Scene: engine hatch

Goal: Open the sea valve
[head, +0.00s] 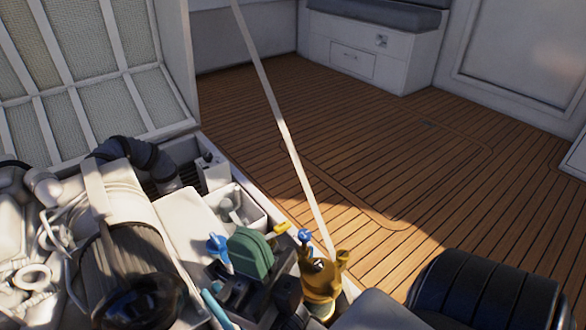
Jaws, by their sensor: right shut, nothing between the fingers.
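A brass-coloured fitting (322,278) stands at the near right corner of the open engine hatch and looks like the sea valve. A blue knob (304,236) shows at its top left. I cannot tell from this angle whether the valve is open or shut. My right gripper (291,296) is hard to make out among dark parts low in the picture, beside the brass fitting. It is shut and empty; I cannot tell whether it touches anything. My left gripper is not in view.
The raised hatch lid (85,75) stands at the upper left. Engine parts and hoses crowd the bay, with another blue handle (217,244) there. A thin pale pole (283,128) slants up from the hatch edge. The wooden deck (400,150) beyond is clear.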

